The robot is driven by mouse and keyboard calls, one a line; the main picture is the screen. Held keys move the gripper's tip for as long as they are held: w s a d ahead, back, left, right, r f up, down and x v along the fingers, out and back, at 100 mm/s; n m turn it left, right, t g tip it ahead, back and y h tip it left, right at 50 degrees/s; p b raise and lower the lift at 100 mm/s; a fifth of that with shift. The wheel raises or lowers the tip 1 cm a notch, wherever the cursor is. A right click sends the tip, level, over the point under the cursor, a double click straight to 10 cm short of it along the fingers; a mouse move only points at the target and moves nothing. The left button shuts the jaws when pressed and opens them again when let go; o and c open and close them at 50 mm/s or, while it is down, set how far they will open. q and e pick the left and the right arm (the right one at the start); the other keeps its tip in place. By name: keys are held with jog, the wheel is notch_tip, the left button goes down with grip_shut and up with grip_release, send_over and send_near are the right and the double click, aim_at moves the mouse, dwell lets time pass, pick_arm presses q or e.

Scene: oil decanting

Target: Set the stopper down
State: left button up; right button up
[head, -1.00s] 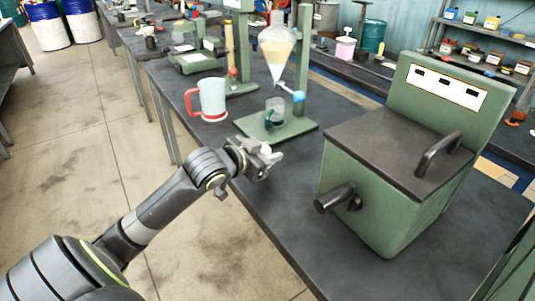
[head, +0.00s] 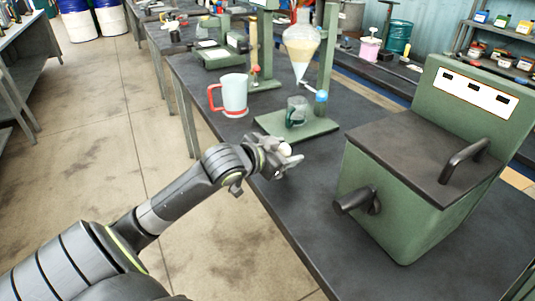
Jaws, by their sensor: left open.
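My left gripper (head: 286,159) is open at the near-left edge of the dark bench (head: 325,200), in front of the green stand base. A small pale round piece (head: 285,149), possibly the stopper, shows at its fingers. I cannot tell whether it rests on the bench or touches a finger. The glass separating funnel (head: 301,45) hangs on the stand with pale yellow liquid above a whiter layer. Its blue-ended tap (head: 321,97) is below. A small glass beaker (head: 296,111) stands on the green base (head: 271,124). My right gripper is not in view.
A pale mug with a red handle and base (head: 234,95) stands left of the green base. A large green box machine with a dark lid (head: 420,150) and side knob (head: 352,201) fills the right. The bench is clear between gripper and machine.

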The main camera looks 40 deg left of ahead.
pick_arm(q)
jog(key=p+v, duration=0.3)
jog(key=v, duration=0.8)
dwell(0.5)
